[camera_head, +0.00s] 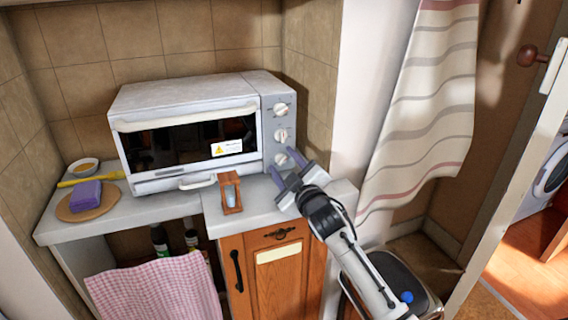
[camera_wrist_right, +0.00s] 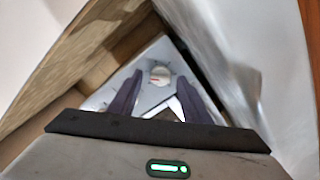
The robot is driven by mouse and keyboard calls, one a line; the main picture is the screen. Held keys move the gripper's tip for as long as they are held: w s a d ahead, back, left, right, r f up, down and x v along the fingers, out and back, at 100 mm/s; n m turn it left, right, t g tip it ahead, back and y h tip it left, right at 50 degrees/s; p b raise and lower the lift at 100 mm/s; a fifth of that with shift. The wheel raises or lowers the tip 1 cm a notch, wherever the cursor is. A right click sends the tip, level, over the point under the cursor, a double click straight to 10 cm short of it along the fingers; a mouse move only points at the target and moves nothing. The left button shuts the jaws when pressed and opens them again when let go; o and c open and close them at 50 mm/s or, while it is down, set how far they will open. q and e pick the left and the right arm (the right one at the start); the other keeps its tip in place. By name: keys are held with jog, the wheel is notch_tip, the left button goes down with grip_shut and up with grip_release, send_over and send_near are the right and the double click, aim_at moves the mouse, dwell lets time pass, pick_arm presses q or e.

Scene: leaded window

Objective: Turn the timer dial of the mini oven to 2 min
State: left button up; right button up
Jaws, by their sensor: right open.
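The mini oven (camera_head: 190,92) is a white box with a dark glass door, standing on the counter. Its right front panel carries three round white dials in a column: a top dial (camera_head: 280,109), a middle dial (camera_head: 281,135) and a bottom dial (camera_head: 281,159). Their markings are too small to read. My right gripper (camera_head: 285,166) is open, its purple fingers pointing at the panel by the bottom dial. In the right wrist view, one dial (camera_wrist_right: 160,76) shows between the spread fingertips, with a reddish mark on it; contact cannot be told. My left gripper is out of view.
A small wooden-framed sand timer (camera_head: 231,192) stands on the counter (camera_head: 160,205) just left of my right gripper. A purple sponge (camera_head: 86,194), a yellow-handled tool and a bowl (camera_head: 83,166) lie at far left. A striped curtain (camera_head: 425,100) hangs at right.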

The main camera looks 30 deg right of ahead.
jog(key=shift+w, duration=0.1)
jog(key=c, duration=1)
jog(key=shift+r+m+p, duration=0.1)
jog(key=shift+m+p, duration=0.35)
jog(key=shift+m, duration=0.25)
jog(key=o, duration=1)
jog(key=v, duration=1)
jog(key=shift+s+b, duration=0.2)
jog(key=shift+b, duration=0.1)
jog(key=shift+d, duration=0.1)
